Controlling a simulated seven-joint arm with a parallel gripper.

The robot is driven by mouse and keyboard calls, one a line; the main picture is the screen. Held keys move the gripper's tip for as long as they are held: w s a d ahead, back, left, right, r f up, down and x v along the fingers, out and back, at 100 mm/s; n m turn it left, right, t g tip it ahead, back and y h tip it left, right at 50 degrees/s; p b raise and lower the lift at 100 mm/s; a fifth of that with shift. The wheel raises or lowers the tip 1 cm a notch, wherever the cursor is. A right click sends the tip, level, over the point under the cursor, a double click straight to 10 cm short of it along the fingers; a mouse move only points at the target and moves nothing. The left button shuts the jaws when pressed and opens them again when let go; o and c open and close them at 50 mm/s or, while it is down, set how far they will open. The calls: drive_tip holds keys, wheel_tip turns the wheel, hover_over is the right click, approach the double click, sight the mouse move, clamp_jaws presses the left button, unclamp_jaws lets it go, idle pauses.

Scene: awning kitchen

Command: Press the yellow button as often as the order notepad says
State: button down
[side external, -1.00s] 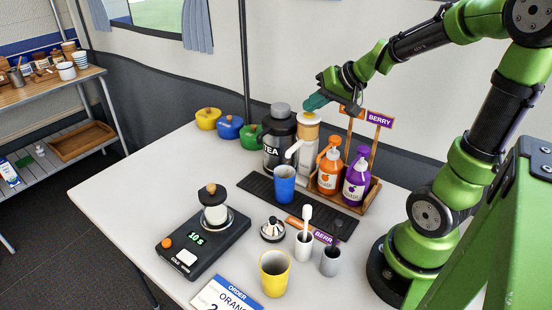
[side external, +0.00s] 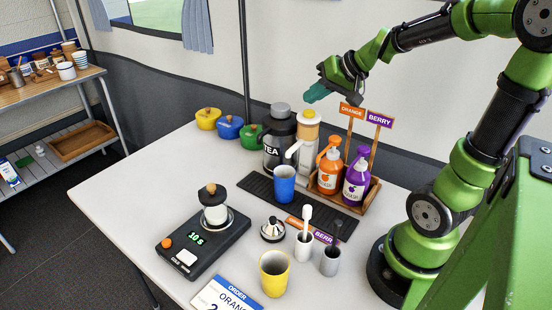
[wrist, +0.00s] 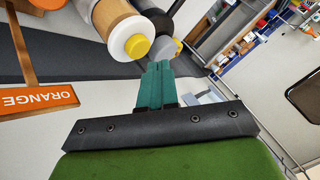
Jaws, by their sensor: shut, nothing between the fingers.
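The yellow button (side external: 309,114) sits on top of a white-capped dispenser (side external: 308,138) beside the black tea urn (side external: 279,147). It also shows in the wrist view (wrist: 137,47), just left of my fingertips. My gripper (side external: 314,95) is shut and empty, with its teal fingers above the button and a visible gap between them. The order notepad (side external: 222,296) lies at the table's front edge. It reads "ORANGE" with what looks like a 2 below; its lower part is cut off by the picture edge.
Orange (side external: 329,170) and purple (side external: 356,182) pump bottles stand in a wooden rack with upright signs, right of the dispenser. A blue cup (side external: 285,183) stands on the dark mat in front. A yellow cup (side external: 274,275) and a scale (side external: 202,244) are nearer. The table's left part is clear.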

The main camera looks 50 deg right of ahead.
sight(313, 112)
drive_tip(key=shift+r, duration=2.3)
drive_tip(key=s+a+f+n+g, duration=0.1)
drive_tip(key=s+a+f+n, duration=0.1)
drive_tip(key=s+a, duration=0.3)
drive_tip(key=s+a+f+n+g+y, duration=0.1)
drive_tip(key=s+a, duration=0.4)
drive_tip(key=a, duration=0.8)
drive_tip(key=shift+f+n, duration=0.4)
drive_tip(key=shift+f, duration=0.15)
